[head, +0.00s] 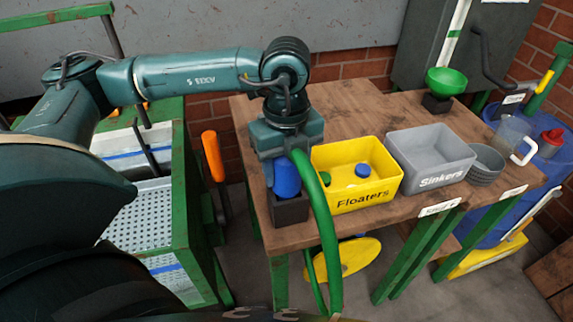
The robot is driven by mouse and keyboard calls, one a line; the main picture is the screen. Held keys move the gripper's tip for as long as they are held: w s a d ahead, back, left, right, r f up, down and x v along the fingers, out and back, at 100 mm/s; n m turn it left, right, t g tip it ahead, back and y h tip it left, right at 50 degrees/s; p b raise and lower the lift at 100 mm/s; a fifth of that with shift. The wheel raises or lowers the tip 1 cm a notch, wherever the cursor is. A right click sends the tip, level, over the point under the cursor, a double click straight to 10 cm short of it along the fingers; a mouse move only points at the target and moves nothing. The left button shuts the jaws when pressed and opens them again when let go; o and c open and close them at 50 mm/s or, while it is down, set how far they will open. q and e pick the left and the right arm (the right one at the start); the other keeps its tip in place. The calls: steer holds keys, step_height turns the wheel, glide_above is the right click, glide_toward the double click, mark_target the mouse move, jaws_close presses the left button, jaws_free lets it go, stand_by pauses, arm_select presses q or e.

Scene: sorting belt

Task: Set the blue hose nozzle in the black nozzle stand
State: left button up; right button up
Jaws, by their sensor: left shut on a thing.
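The blue hose nozzle (285,178) is upright under my left gripper (284,155), which is shut on it from above. The nozzle's lower end meets the top of the black nozzle stand (289,212) at the table's left front corner. Whether it is seated inside or just over the opening cannot be told. A green hose (325,228) arches from beside the gripper, passes in front of the stand's right side and hangs down past the table edge. My right gripper is not in view.
A yellow Floaters bin (352,199) with small caps stands close to the right of the stand. Beyond it are a grey Sinkers bin (437,181), grey bowl (485,165) and clear jug (511,138). A green funnel (446,80) stands behind. Bare tabletop lies at the back.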

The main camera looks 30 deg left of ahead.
arm_select(q)
steer(key=shift+f+b, duration=0.45)
steer(key=shift+f, duration=0.1)
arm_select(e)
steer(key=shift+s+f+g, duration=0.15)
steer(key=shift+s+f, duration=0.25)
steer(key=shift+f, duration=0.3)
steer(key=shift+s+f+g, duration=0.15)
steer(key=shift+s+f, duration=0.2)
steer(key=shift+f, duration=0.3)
arm_select(q)
steer(key=o, duration=0.9)
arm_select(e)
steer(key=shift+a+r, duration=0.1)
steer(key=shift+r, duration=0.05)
arm_select(q)
steer(key=shift+r, duration=0.1)
steer(key=shift+w+r, duration=0.1)
steer(key=shift+r, duration=0.65)
step_height(320, 180, up, 12)
steer(key=shift+f, duration=0.15)
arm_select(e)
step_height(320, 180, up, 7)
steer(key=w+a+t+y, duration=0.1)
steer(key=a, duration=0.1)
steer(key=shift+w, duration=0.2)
